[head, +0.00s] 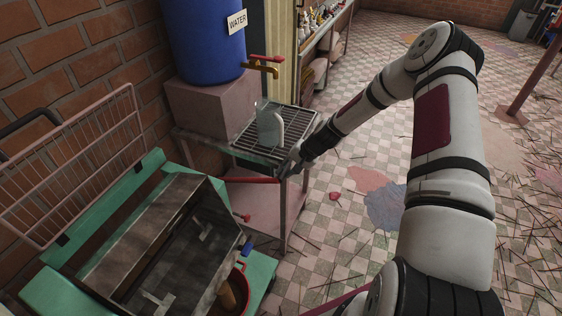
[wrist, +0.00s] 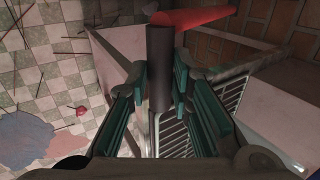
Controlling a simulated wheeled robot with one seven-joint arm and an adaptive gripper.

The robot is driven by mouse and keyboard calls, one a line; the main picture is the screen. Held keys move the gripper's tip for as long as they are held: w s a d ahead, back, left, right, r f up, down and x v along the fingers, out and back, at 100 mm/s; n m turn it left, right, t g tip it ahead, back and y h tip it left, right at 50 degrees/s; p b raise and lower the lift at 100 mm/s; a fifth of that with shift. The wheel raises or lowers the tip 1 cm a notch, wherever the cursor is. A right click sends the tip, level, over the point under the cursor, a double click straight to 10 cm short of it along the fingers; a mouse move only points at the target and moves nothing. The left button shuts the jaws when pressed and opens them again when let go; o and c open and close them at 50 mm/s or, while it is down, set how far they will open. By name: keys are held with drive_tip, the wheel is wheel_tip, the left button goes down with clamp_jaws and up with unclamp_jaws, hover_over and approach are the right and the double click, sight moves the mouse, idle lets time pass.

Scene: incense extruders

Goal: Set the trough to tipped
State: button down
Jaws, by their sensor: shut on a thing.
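The trough (head: 128,238) is a worn grey metal box in the green machine at the lower left of the head view. Its dark inside shows metal paddles; I cannot tell its exact tilt. A red lever bar (head: 250,180) runs from beside the trough toward my gripper (head: 287,168). In the wrist view the red bar (wrist: 195,18) meets a dark cylindrical grip (wrist: 160,75). The teal finger pads of my gripper (wrist: 163,90) are shut on this grip, one on each side. The fingers are small and partly hidden in the head view.
A metal stand with a grate (head: 252,150) holds a clear jug (head: 270,125) close to my gripper. A blue water barrel (head: 203,40) with a tap stands behind. A pink wire rack (head: 85,160) rises behind the trough. The tiled floor to the right is mostly open, with scattered sticks.

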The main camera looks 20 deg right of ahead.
drive_tip(key=shift+s+d+f, duration=0.2)
drive_tip(key=shift+s+f, duration=0.05)
drive_tip(key=shift+f, duration=0.25)
drive_tip(key=shift+s+d+f, duration=0.2)
drive_tip(key=shift+f, duration=0.3)
drive_tip(key=c, duration=1.4)
unclamp_jaws()
drive_tip(key=shift+c, duration=0.2)
drive_tip(key=shift+w, duration=0.1)
drive_tip(key=v, duration=1.2)
drive_tip(key=shift+d, duration=0.15)
drive_tip(key=shift+f, duration=0.1)
drive_tip(key=shift+c, duration=0.2)
